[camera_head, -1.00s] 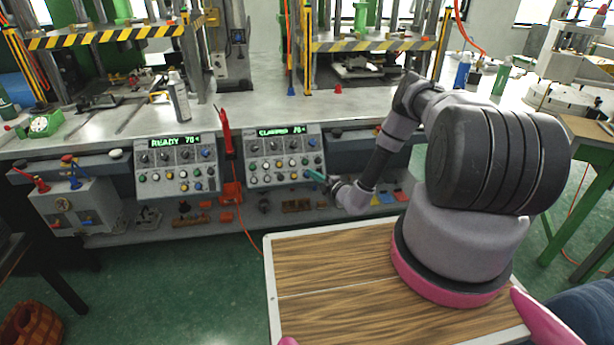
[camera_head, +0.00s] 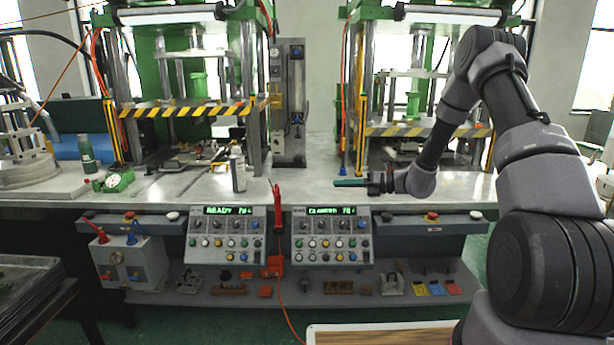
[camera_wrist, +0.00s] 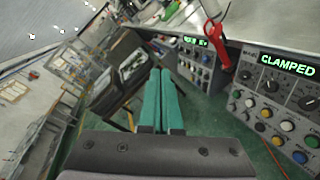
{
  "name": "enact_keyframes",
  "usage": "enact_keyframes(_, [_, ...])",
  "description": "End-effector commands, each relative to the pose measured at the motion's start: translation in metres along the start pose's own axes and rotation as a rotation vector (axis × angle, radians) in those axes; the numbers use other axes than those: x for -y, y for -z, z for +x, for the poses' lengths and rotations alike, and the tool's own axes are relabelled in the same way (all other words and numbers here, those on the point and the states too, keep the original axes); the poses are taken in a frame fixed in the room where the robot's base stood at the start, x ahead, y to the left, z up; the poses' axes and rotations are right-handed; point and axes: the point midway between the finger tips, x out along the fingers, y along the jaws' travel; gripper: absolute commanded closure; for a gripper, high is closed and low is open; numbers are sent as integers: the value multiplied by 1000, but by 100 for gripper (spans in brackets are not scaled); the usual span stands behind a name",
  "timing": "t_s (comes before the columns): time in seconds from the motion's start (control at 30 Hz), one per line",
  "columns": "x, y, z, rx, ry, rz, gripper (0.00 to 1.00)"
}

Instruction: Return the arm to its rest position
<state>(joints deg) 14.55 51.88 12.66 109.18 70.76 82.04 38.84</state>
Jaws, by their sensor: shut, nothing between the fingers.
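My gripper (camera_head: 350,183) is raised in front of the right press, at about the height of the workbench top, with its green fingers pointing left in the head view. The fingers are together and empty; they also show side by side in the wrist view (camera_wrist: 162,100). My arm comes in from the right side of the head view, bent at the elbow. The right control panel (camera_head: 332,236) is below the gripper, its display reading CLAMPED in the wrist view. The gripper appears apart from the panel.
The left control panel (camera_head: 226,236) reads READY. A red-handled tool (camera_head: 277,209) stands between the panels. A spray can (camera_head: 237,170) stands on the workbench (camera_head: 196,186). Two presses with striped bars rise behind. A wood-topped surface (camera_head: 380,335) is at the bottom.

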Motion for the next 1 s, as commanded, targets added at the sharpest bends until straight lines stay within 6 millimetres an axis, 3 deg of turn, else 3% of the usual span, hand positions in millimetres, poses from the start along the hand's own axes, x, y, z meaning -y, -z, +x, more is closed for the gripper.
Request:
enact_keyframes(0.03, [-27, -10, -4, -58, -6, -103, 100])
enact_keyframes(0.1, [-57, -16, -10, -141, -14, -239, 100])
enact_keyframes(0.4, [-174, -20, -55, -479, -36, -819, 100])
enact_keyframes(0.7, [-265, -8, -122, -806, -40, -1381, 100])
enact_keyframes(1.0, [-334, 10, -199, -1142, -23, -1908, 100])
